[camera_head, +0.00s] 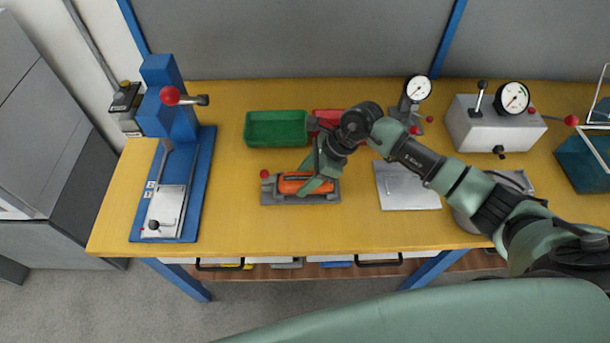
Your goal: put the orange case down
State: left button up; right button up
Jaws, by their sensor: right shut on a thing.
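The orange case (292,186) is at the middle of the yellow bench, in or just above a grey fixture (271,197) with a small red knob at its left end. My right gripper (318,184) comes down over the case from the right and is shut on it. The gripper's fingers hide part of the case's middle and right side. I cannot tell whether the case's underside touches the fixture. My left gripper does not show.
A green tray (276,129) and a red tray (327,115) stand behind the fixture. A blue press (203,180) stands at the left. A metal plate (408,187) and gauge boxes (492,126) are at the right. The yellow bench top (231,222) is clear between press and fixture.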

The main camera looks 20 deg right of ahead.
jog(key=o, duration=1)
jog(key=shift+f, duration=0.1)
jog(key=o, duration=0.4)
jog(key=b+v, duration=0.3)
jog(key=v, duration=0.8)
jog(key=shift+s+d+r, duration=0.1)
jog(key=shift+d+r, duration=0.15)
jog(key=shift+r, duration=0.4)
jog(key=shift+f, duration=0.15)
